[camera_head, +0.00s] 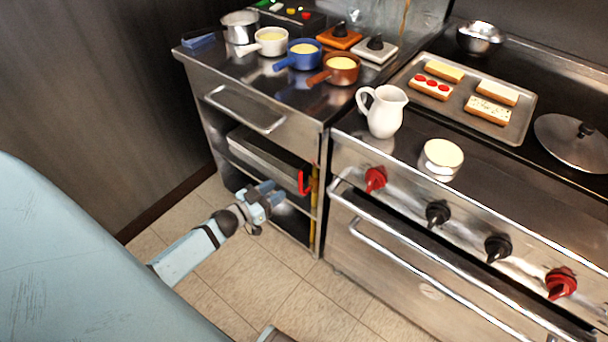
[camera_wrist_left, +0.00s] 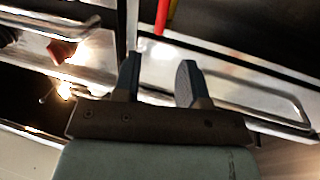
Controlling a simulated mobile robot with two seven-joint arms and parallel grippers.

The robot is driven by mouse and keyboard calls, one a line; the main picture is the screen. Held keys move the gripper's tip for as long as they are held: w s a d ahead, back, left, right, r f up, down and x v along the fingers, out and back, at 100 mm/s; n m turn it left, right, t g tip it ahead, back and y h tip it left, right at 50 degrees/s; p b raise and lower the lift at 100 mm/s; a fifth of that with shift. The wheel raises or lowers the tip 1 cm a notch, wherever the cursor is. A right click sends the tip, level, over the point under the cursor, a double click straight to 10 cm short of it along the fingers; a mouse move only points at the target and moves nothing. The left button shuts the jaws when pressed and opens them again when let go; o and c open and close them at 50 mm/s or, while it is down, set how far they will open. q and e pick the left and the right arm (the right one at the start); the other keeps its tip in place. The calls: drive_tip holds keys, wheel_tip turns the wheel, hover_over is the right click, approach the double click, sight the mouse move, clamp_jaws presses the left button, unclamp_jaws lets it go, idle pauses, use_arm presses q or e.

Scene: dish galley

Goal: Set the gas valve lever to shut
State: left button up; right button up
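The red gas valve lever (camera_head: 303,183) is at the right front edge of the steel counter unit, beside an upright yellow pipe (camera_head: 314,205). It looks roughly upright, close along the pipe; its exact angle is hard to tell. In the left wrist view the red lever (camera_wrist_left: 161,28) shows at the top, beyond the fingertips. My left gripper (camera_head: 272,194) is a little left of the lever, apart from it. In the left wrist view its two fingers (camera_wrist_left: 158,68) are spread with nothing between them. My right gripper is not seen.
Trays on shelves (camera_head: 265,155) lie just behind my left gripper. The stove front (camera_head: 400,225) stands right of the pipe, with red and black knobs and a long handle rail. A white jug (camera_head: 382,111) and pans stand on top.

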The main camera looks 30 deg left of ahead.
use_arm(q)
hover_over(301, 190)
drive_tip(key=shift+w+a+b, duration=0.2)
drive_tip(key=shift+w+b, duration=0.1)
drive_tip(key=shift+b, duration=0.1)
drive_tip(key=shift+c, duration=0.3)
clamp_jaws()
